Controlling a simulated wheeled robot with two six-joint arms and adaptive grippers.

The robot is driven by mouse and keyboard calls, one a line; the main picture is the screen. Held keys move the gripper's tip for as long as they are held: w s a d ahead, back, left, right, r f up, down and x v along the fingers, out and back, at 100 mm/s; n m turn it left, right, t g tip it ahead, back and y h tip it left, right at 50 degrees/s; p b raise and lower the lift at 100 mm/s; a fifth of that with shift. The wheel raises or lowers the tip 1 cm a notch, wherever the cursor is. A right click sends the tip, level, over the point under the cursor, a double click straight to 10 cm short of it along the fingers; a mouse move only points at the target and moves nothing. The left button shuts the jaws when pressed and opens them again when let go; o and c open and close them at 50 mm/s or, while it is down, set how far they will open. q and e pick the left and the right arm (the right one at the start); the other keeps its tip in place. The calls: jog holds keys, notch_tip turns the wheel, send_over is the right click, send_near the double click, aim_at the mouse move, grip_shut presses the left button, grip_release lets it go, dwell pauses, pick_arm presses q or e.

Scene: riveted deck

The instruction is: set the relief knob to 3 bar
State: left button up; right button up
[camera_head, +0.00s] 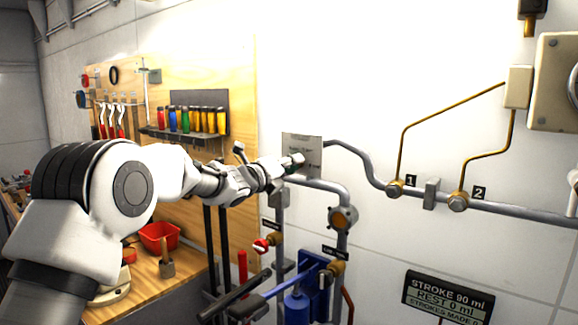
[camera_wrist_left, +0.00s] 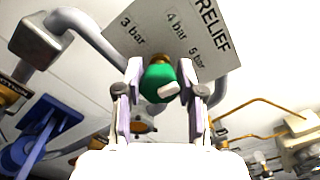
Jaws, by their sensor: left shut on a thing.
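The relief knob (camera_wrist_left: 160,80) is green with a white pointer bar and sits between the fingers of my left gripper (camera_wrist_left: 163,72) in the left wrist view. The fingers are shut on its sides. The pointer's exact setting is hard to tell. Behind the knob is a pale plate (camera_wrist_left: 190,45) marked RELIEF, with 3 bar, 4 bar and 5 bar. In the head view my left gripper (camera_head: 290,163) reaches the same plate (camera_head: 303,146) on the wall; the knob is mostly hidden there. My right gripper is not in view.
Grey pipes (camera_head: 365,160) run along the wall beside the plate. A blue hand pump (camera_head: 297,302) and a red-handled valve (camera_head: 261,245) are below. A wooden tool board (camera_head: 215,80) stands left.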

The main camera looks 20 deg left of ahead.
pick_arm(q)
jog(key=n+p, duration=0.1)
jog(key=n, duration=0.3)
jog(key=shift+r, duration=0.1)
jog(key=n+p, duration=0.2)
jog(key=n, duration=0.3)
jog(key=shift+r, duration=0.1)
jog(key=n+p, duration=0.2)
jog(key=n, duration=0.2)
jog(key=shift+r+n+p, duration=0.1)
jog(key=shift+n+p, duration=0.2)
jog(key=shift+p, duration=0.05)
jog(key=n+p, duration=0.2)
jog(key=n, duration=0.3)
jog(key=shift+w+d+p, duration=0.1)
jog(key=shift+w+p, duration=0.05)
jog(key=shift+p, duration=0.15)
jog(key=o, duration=1.2)
jog(key=shift+w, duration=0.1)
jog(key=shift+c, duration=0.2)
jog(key=shift+d+f, duration=0.15)
jog(key=shift+f, duration=0.05)
